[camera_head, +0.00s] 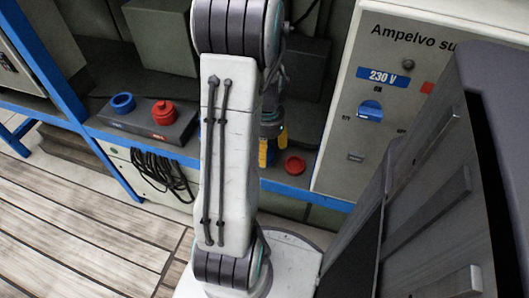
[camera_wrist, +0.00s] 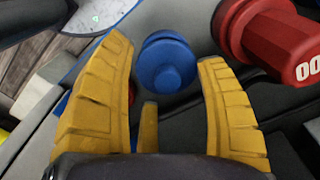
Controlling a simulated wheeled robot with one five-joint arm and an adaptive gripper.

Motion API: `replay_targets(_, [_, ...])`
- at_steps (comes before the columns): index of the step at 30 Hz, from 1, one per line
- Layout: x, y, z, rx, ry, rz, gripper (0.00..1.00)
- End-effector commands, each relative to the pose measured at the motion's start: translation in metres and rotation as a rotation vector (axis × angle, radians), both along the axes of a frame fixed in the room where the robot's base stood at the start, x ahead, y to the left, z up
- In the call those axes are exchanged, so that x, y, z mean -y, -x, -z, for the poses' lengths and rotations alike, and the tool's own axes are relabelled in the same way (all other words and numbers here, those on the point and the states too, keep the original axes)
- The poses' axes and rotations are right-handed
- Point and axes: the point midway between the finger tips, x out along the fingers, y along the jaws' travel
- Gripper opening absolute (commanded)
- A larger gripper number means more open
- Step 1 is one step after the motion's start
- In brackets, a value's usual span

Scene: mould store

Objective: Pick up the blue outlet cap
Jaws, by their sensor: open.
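In the wrist view, the blue outlet cap (camera_wrist: 167,62) is a round stepped disc beyond the tips of my gripper (camera_wrist: 165,70). It shows in the gap between the two ribbed yellow fingers, with no clear contact on either. My gripper is open and empty. In the head view, my gripper (camera_head: 267,152) points down above the shelf, partly hidden behind my arm. A round blue piece (camera_head: 122,103) sits on a dark box to the left there. I cannot tell whether it is the same cap.
A red cylindrical piece (camera_wrist: 275,40) stands close right of the blue cap in the wrist view. The head view shows a red piece (camera_head: 163,112) on the dark box, a red cap (camera_head: 294,165) on the shelf, hanging black cable (camera_head: 160,175) and a 230 V panel (camera_head: 345,165) at right.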

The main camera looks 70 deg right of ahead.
Motion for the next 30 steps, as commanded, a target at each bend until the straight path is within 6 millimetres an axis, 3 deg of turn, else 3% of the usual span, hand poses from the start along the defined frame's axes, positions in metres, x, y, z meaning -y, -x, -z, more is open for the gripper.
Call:
replay_targets(2, [-0.0001, 0.0, -0.0002, 0.0, 0.0, 0.0, 0.63])
replay_targets(23, [-0.0004, 0.0002, -0.0001, -0.001, -0.001, 0.0, 0.0])
replay_targets(30, [-0.0009, 0.0004, 0.0001, -0.001, -0.004, 0.001, 0.0])
